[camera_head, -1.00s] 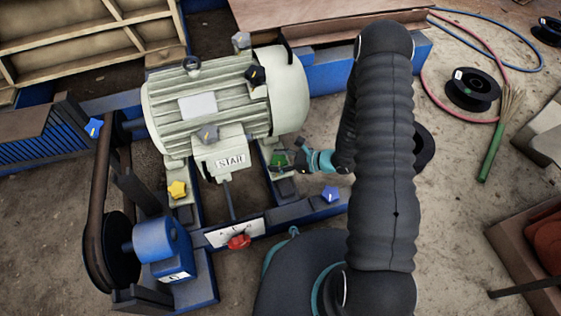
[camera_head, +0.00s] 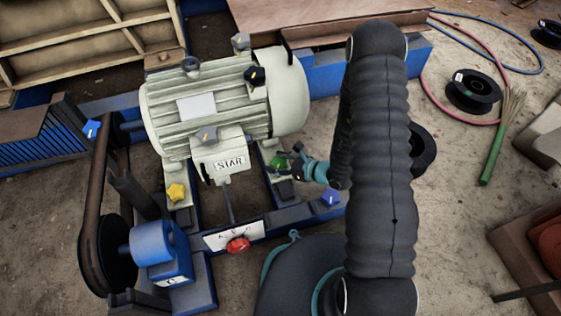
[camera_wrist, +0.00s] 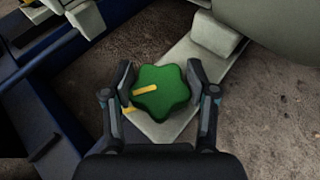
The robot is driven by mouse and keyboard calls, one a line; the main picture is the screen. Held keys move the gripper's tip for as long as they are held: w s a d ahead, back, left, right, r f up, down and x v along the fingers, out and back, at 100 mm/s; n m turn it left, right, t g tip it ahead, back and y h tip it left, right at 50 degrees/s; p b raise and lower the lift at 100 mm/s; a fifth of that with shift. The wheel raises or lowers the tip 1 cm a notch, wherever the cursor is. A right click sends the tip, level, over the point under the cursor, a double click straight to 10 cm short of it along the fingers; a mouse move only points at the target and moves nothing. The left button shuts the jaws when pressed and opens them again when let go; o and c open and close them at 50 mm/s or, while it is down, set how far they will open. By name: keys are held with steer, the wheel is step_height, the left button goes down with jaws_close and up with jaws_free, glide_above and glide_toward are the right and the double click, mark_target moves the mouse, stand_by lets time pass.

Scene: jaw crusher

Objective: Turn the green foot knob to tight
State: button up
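The green foot knob (camera_wrist: 161,92) is a lobed knob with a yellow pointer bar; it sits on a pale foot plate (camera_wrist: 165,130) of the motor. In the wrist view the bar points left and slightly down. A yellow mark on the plate shows partly beside the knob. My gripper (camera_wrist: 160,88) has one finger on each side of the knob, and both pads appear to touch it. In the head view the knob (camera_head: 278,162) sits at the motor's right foot, partly covered by my gripper (camera_head: 284,163).
The pale motor (camera_head: 215,100) stands behind the knob. A blue knob (camera_head: 330,197), a red knob (camera_head: 238,245) and a yellow knob (camera_head: 176,192) are nearby on the frame. A belt pulley (camera_head: 100,255) is at left. Spools and hoses lie on the right floor.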

steer(key=o, duration=0.4)
steer(key=shift+w+d+r, duration=0.1)
steer(key=shift+w+r, duration=0.05)
steer(key=shift+w, duration=0.15)
steer(key=shift+s, duration=0.1)
steer(key=v, duration=1.2)
